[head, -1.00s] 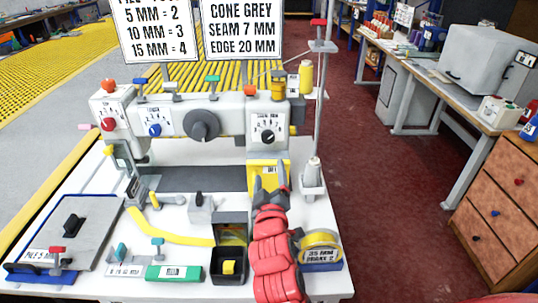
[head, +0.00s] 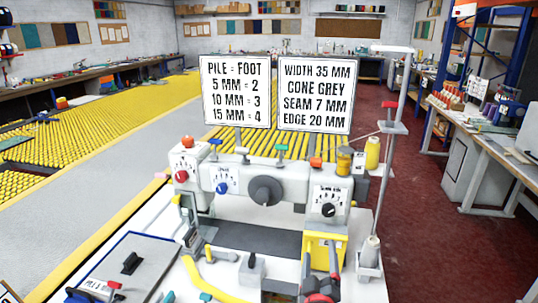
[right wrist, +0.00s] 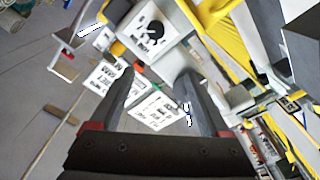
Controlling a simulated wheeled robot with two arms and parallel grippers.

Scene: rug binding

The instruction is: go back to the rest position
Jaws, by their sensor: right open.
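My right gripper (head: 320,256) is at the bottom of the head view, in front of the yellow plate (head: 318,240) at the sewing machine's right end. Its two grey fingers are apart with nothing between them. In the right wrist view the open fingers (right wrist: 157,82) frame the white sign cards (right wrist: 152,108) in the distance, with no object held. The white sewing machine (head: 290,188) stands on the white table, behind the gripper. My left gripper is in neither current view.
A thread stand (head: 370,250) with a cone rises right of the gripper. Two signs (head: 236,92) stand above the machine. A grey plate (head: 135,262) lies on the table at left. Red floor (head: 440,225) is open to the right, before a side bench.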

